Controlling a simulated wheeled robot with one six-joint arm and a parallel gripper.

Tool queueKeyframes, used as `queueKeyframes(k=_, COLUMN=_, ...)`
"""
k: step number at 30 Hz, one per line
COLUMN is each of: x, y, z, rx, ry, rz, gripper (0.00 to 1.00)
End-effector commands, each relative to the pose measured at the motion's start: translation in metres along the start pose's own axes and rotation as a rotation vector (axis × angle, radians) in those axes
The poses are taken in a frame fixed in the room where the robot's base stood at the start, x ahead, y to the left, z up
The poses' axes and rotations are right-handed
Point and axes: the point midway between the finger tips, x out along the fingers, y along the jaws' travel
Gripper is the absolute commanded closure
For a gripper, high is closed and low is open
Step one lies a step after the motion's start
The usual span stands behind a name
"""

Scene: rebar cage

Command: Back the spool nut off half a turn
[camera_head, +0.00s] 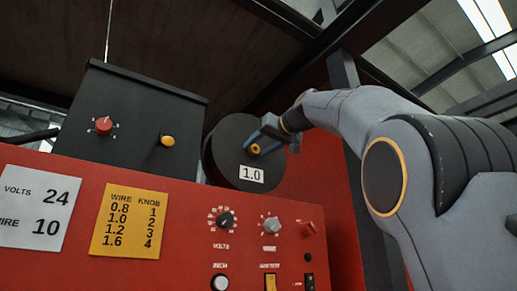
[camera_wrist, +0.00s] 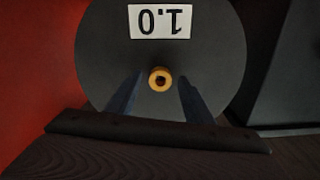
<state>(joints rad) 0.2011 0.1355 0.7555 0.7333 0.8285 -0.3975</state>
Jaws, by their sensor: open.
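The wire spool (camera_head: 222,150) is a dark round drum with a white "1.0" label (camera_head: 251,174), on top of the red machine. The spool nut (camera_head: 255,149) is a small yellow-orange ring at the centre of its face. In the wrist view the nut (camera_wrist: 160,79) shows between the finger tips, with the spool face (camera_wrist: 105,60) behind it and the label upside down. My gripper (camera_wrist: 157,90) is open, one finger on each side of the nut with a gap to both. In the head view my gripper (camera_head: 264,140) partly covers the spool face. I cannot tell the exact depth to the nut.
A dark box (camera_head: 135,120) with a red knob (camera_head: 103,125) and a yellow button (camera_head: 167,140) stands left of the spool. The red panel (camera_head: 185,250) below has several knobs, a yellow wire chart (camera_head: 128,221) and a white card (camera_head: 38,208) reading volts 24, wire 10.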

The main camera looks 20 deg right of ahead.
Motion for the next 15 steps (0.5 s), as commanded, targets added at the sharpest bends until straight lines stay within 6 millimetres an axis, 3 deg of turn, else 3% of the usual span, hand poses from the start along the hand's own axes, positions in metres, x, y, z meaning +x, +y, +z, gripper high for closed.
queueKeyframes(k=9, x=-0.051, y=0.001, z=0.001, rx=-0.002, ry=0.002, rz=0.003, gripper=0.53)
queueKeyframes(k=15, x=-0.070, y=0.001, z=0.001, rx=-0.001, ry=0.001, rz=0.002, gripper=0.53)
